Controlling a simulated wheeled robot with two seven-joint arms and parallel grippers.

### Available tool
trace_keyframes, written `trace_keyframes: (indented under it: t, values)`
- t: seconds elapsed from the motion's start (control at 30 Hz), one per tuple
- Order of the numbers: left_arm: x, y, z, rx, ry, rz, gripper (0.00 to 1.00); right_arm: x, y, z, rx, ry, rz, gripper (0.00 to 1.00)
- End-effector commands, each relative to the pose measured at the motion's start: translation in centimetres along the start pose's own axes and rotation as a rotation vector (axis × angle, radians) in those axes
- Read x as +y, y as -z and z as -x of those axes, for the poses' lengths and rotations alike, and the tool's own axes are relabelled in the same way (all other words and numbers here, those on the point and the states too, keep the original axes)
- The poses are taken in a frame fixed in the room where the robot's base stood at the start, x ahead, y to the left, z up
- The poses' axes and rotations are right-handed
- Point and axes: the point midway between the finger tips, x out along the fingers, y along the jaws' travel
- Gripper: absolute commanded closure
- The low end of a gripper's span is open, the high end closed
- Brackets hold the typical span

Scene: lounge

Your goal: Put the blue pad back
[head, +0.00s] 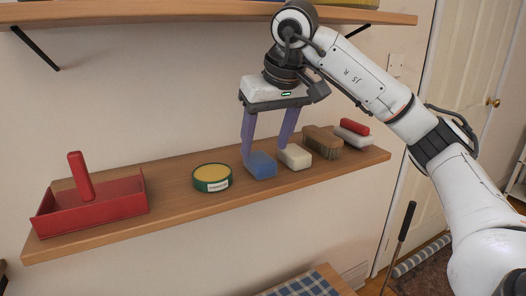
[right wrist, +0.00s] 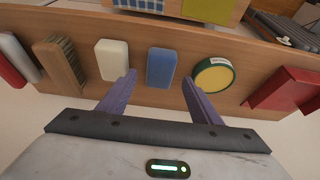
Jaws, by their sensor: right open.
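The blue pad (head: 261,165) lies on the wooden wall shelf (head: 185,195), between a round green-rimmed tin (head: 212,178) and a white block (head: 296,157). My right gripper (head: 265,149) is open and points down over the blue pad, one purple finger toward each side of it. In the right wrist view the blue pad (right wrist: 161,67) shows between the two fingertips (right wrist: 159,80). The gap there is wider than the pad, and the gripper holds nothing. I cannot tell whether a fingertip touches the white block. My left gripper is not in view.
A red open box with an upright red handle (head: 82,178) stands at the shelf's left end. A brown brush (head: 323,142) and a white block with a red bar (head: 354,131) are at the right. Another shelf (head: 180,12) runs above. A checked cloth (head: 305,285) lies below.

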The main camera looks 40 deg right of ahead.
Motion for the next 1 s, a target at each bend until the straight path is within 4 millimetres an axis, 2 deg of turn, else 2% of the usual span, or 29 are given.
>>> trace_keyframes:
  t: [0.1, 0.2, 0.4, 0.87, 0.97, 1.0]
  values:
    - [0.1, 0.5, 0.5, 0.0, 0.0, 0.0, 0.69, -0.1, 0.2, 3.2, 0.005, 0.001, 0.001, 0.42]
    - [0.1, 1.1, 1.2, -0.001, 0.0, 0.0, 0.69, 0.0, 0.3, 5.3, 0.005, 0.001, 0.0, 0.42]
    - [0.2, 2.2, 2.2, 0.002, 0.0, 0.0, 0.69, 0.0, 0.2, 7.7, 0.002, 0.0, 0.001, 0.42]
    - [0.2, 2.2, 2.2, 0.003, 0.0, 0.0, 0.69, -0.3, 0.0, 7.8, -0.004, 0.006, 0.0, 0.42]
    - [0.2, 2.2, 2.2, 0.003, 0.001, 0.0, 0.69, -2.1, -0.3, 6.7, -0.025, 0.048, -0.002, 0.42]
    - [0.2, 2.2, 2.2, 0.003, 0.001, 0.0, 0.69, -3.5, -0.7, 5.9, -0.045, 0.082, -0.006, 0.42]
